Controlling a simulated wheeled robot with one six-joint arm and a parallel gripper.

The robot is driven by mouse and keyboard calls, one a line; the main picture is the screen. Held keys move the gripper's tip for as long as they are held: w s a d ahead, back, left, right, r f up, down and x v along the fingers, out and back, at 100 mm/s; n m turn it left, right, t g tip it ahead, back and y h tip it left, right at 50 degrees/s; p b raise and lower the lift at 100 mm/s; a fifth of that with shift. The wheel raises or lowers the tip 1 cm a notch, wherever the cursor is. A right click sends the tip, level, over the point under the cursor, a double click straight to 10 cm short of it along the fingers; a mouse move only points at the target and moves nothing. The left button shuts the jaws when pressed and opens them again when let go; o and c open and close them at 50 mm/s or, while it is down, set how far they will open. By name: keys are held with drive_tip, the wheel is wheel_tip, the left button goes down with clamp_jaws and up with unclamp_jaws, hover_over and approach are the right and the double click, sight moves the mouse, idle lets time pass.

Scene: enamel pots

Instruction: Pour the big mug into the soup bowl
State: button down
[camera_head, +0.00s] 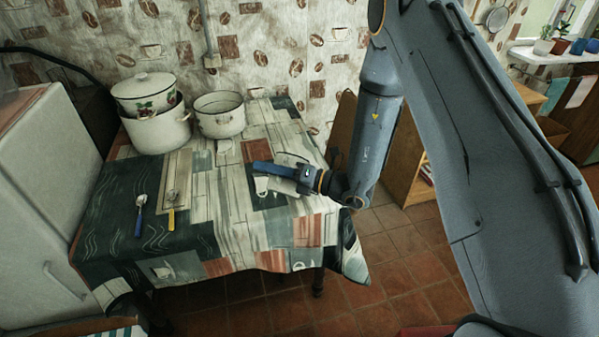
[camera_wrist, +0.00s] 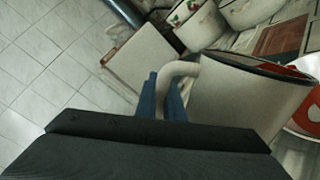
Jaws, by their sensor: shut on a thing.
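My gripper (camera_head: 262,167) is over the right part of the table in the head view. In the wrist view its blue fingers (camera_wrist: 164,98) are shut on the pale, curved handle (camera_wrist: 180,69) of the big mug. The mug (camera_wrist: 245,98) is off-white with a dark rim and stands out to the right of the fingers. In the head view the mug (camera_head: 291,158) is mostly hidden behind my gripper. A red and white round piece (camera_wrist: 303,119) shows at the right edge of the wrist view, partly behind the mug; I cannot tell whether it is the soup bowl. The mug's contents are not visible.
A lidded pot (camera_head: 144,95) sits on a wide white pot (camera_head: 158,132) at the table's back left, beside an open pot (camera_head: 220,117). A blue-handled spoon (camera_head: 139,215) and a yellow-handled utensil (camera_head: 171,210) lie at the left. The patterned tablecloth (camera_head: 235,235) is clear in front.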

drive_tip(key=shift+w+d+r+m, duration=0.15)
drive_tip(key=shift+w+m, duration=0.25)
drive_tip(key=shift+m, duration=0.15)
drive_tip(key=shift+w+d+r+m, duration=0.1)
drive_tip(key=shift+w+d+m, duration=0.05)
drive_tip(key=shift+w+m, duration=0.35)
idle(2.6)
drive_tip(key=shift+s, duration=0.15)
drive_tip(key=shift+s+a+f+n, duration=0.15)
drive_tip(key=shift+s+n, duration=0.25)
drive_tip(key=shift+n, duration=0.15)
drive_tip(key=shift+s+a+f+n, duration=0.1)
drive_tip(key=shift+s+a+n, duration=0.05)
drive_tip(key=shift+s+n, duration=0.3)
drive_tip(key=shift+s+a+f+n+b, duration=1.35)
drive_tip(key=shift+s+f+n+b, duration=1.85)
drive_tip(key=shift+f+n, duration=2.65)
drive_tip(key=w+d+r+m+t+h+p, duration=0.1)
drive_tip(key=w+d+r+m+t+p, duration=0.1)
drive_tip(key=w+d+r+m+p, duration=0.3)
drive_tip(key=w+d+f+m+t+h, duration=0.1)
drive_tip(key=d+m+t+h, duration=0.1)
drive_tip(key=d, duration=1.1)
drive_tip(key=w+d+f+m+t+h+b, duration=0.1)
drive_tip(key=d+t+h, duration=0.4)
drive_tip(key=d, duration=0.8)
drive_tip(key=shift+d+f+m+t+b, duration=0.3)
drive_tip(key=shift+d+f+m, duration=0.1)
drive_tip(key=shift+f+m, duration=0.25)
